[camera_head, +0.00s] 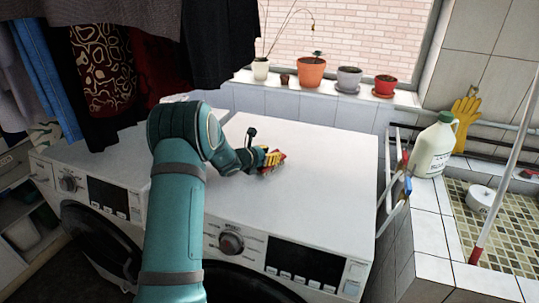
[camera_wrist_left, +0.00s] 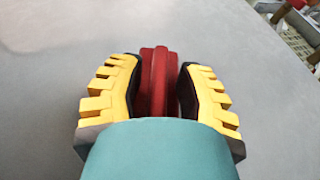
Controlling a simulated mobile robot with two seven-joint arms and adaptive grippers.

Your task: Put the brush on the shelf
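The brush (camera_head: 273,161) shows as a small red piece on the white top of the right-hand machine, largely hidden by my left gripper (camera_head: 264,157). In the left wrist view the red brush (camera_wrist_left: 158,82) lies between the yellow fingers of my left gripper (camera_wrist_left: 162,75). Their dark pads sit close against both its sides, shut on it. The brush appears at or just above the machine top; I cannot tell which. Open shelving (camera_head: 30,225) stands at the far left, and a tiled window ledge (camera_head: 325,96) runs behind the machines. My right gripper is not in view.
Two white front-loading machines (camera_head: 330,160) stand side by side, their tops mostly clear. Several potted plants (camera_head: 311,71) line the ledge. Clothes (camera_head: 105,70) hang at upper left. A folded rack (camera_head: 392,190), white jug (camera_head: 434,150) and tiled sink (camera_head: 510,225) are on the right.

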